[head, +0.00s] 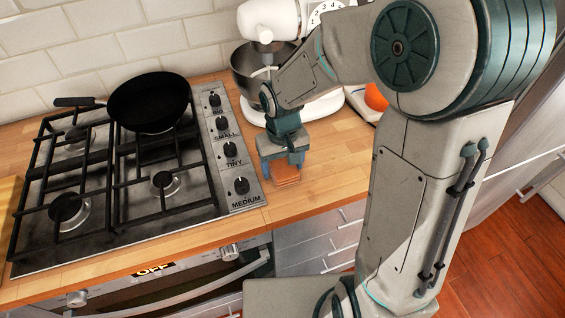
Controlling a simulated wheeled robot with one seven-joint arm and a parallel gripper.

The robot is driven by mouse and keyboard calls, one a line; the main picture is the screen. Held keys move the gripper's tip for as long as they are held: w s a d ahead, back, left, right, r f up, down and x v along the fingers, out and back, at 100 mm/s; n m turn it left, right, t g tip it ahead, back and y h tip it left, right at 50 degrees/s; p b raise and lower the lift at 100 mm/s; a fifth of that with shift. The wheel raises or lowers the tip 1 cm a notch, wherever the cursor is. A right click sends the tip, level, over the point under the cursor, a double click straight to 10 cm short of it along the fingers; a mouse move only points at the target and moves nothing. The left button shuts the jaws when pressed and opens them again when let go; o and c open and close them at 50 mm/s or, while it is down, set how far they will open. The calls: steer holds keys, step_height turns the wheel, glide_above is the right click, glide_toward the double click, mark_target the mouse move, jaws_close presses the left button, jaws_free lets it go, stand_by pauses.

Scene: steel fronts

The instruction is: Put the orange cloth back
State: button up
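My gripper (283,163) points down over the wooden counter, just right of the stove's knob panel. A small folded orange cloth (286,171) shows directly below and between the fingers, at the counter's surface or very near it. The fingers hide part of the cloth. I cannot tell whether they are closed on it or only around it.
A gas stove (120,190) with a black frying pan (150,102) is on the left. A stand mixer (268,22) with a steel bowl stands behind my gripper. A round orange object (376,97) is partly hidden by my arm. Bare counter (335,165) lies right of the cloth.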

mark_target(283, 165)
steer(key=shift+o, duration=0.4)
steer(key=shift+r, duration=0.1)
step_height(283, 165, up, 12)
steer(key=s+d+m+t, duration=0.3)
steer(key=s+d, duration=0.8)
steer(key=shift+s+d+r, duration=0.2)
steer(key=shift+s+d, duration=0.15)
steer(key=shift+s, duration=0.05)
stand_by(0.8)
